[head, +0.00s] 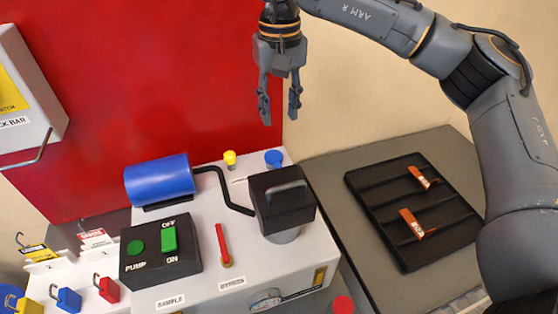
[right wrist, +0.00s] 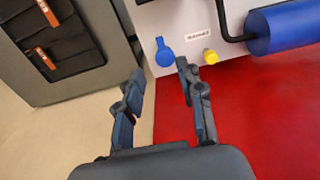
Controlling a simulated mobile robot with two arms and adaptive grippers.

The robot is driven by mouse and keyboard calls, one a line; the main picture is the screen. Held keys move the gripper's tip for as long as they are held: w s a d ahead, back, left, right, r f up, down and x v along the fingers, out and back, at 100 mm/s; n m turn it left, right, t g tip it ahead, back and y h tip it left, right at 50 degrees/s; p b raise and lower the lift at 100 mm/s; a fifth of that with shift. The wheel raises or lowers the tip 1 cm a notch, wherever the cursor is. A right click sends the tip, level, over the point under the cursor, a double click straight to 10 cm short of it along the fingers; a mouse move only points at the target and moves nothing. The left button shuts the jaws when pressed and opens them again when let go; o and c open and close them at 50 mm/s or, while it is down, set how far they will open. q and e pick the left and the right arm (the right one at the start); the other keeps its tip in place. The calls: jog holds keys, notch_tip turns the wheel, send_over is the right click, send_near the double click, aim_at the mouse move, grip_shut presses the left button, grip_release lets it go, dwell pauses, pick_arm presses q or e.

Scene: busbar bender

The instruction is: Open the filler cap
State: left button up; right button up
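Two caps stand at the back edge of the white bench unit: a yellow one (head: 230,157) and a blue round one (head: 273,158). I cannot tell from the blurred label which is the filler cap. In the right wrist view the blue cap (right wrist: 164,53) appears just beyond and between my fingertips, with the yellow cap (right wrist: 210,56) to its right. My right gripper (head: 280,108) points down, open and empty, above and behind the caps in the head view; its spread fingers also show in the right wrist view (right wrist: 160,80). My left gripper is out of view.
The white unit (head: 240,262) carries a blue cylinder (head: 160,180), a bent black pipe, a black block with a handle (head: 283,200), a red lever (head: 222,245) and a pump switch box (head: 160,248). A black tray (head: 405,255) lies right. A red panel (head: 150,90) stands behind.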

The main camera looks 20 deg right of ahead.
jog(key=f, duration=0.1)
jog(key=p, duration=0.3)
send_near(280, 160)
jog(key=f, duration=0.2)
jog(key=s+f, duration=0.1)
jog(key=f, duration=0.2)
jog(key=s+a+f, duration=0.1)
jog(key=f, duration=0.1)
jog(key=shift+s+f, duration=0.15)
jog(key=shift+f, duration=0.15)
grip_shut()
